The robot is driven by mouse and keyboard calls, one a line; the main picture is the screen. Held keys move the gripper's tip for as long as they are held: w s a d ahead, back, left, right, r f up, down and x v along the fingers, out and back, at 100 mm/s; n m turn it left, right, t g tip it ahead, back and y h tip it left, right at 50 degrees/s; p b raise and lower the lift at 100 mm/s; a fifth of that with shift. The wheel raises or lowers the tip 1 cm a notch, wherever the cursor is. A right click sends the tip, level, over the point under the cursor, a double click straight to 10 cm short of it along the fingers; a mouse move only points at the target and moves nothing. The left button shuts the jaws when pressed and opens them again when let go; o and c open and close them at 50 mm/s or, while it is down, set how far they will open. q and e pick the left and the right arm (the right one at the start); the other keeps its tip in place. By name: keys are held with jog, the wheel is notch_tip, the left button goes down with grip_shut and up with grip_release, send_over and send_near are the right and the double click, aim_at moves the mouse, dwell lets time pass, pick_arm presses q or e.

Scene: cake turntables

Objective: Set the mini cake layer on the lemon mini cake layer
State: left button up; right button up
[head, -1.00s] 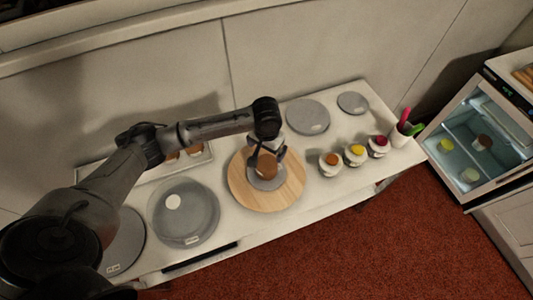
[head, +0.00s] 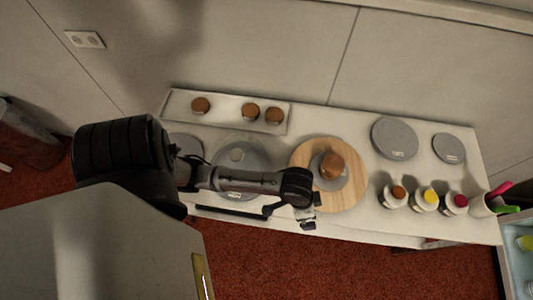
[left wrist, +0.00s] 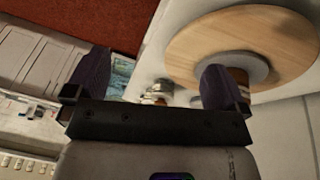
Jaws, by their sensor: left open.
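A brown-topped mini cake (head: 332,165) stands on a small grey disc (head: 345,182) on the round wooden board (head: 302,155). Its side shows pale and brown bands in the left wrist view (left wrist: 241,80), partly hidden behind a finger; I cannot tell its layers' flavours for sure. My left gripper (head: 307,218) is over the table's front edge, below and left of the board in the head view, apart from the cake. In the left wrist view its fingers (left wrist: 152,80) are spread with nothing between them. My right gripper is not in view.
A tray (head: 228,120) holds three brown-topped mini cakes at the back left. Grey discs (head: 395,139) lie on both sides of the board. Several small jars (head: 424,200) and a cup of coloured tools (head: 480,207) stand at the right. A yellow piece (head: 525,243) shows in the cabinet at the right edge.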

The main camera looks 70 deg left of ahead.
pick_arm(q)
jog(key=s+a+y, duration=0.2)
jog(key=s+a, duration=0.2)
jog(key=s, duration=0.7)
jog(key=shift+r+n+t, duration=0.3)
jog(key=shift+r+t, duration=0.1)
